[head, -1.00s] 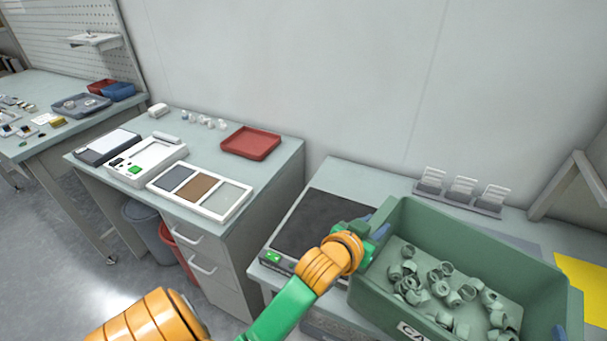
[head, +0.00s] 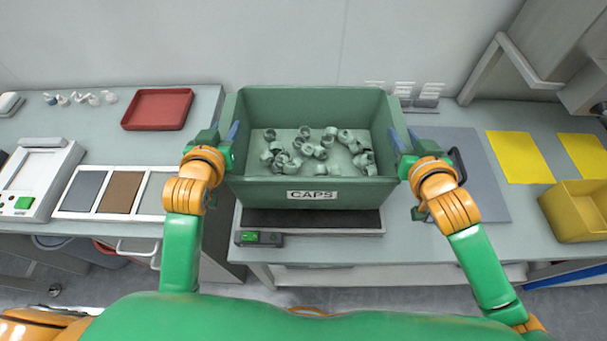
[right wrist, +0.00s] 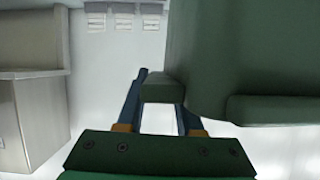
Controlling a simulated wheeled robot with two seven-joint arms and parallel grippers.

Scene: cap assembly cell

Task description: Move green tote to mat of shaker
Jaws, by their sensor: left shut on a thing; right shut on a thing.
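The green tote (head: 312,104), labelled CAPS and holding several loose grey-green caps (head: 305,145), is level over the shaker. The shaker's dark mat (head: 330,218) shows only as a strip below the tote's front wall; the tote hides the rest. I cannot tell whether the tote touches the mat. My left gripper (head: 229,136) is shut on the tote's left side. My right gripper (head: 399,141) is shut on its right side. The right wrist view shows its fingers (right wrist: 160,95) around a green lug on the tote (right wrist: 225,50).
The shaker's control box (head: 259,238) with a green display is at its front left. A grey mat (head: 465,165), yellow sheets (head: 520,157) and a yellow bin (head: 578,212) lie right. A red tray (head: 157,109) sits on the left bench.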

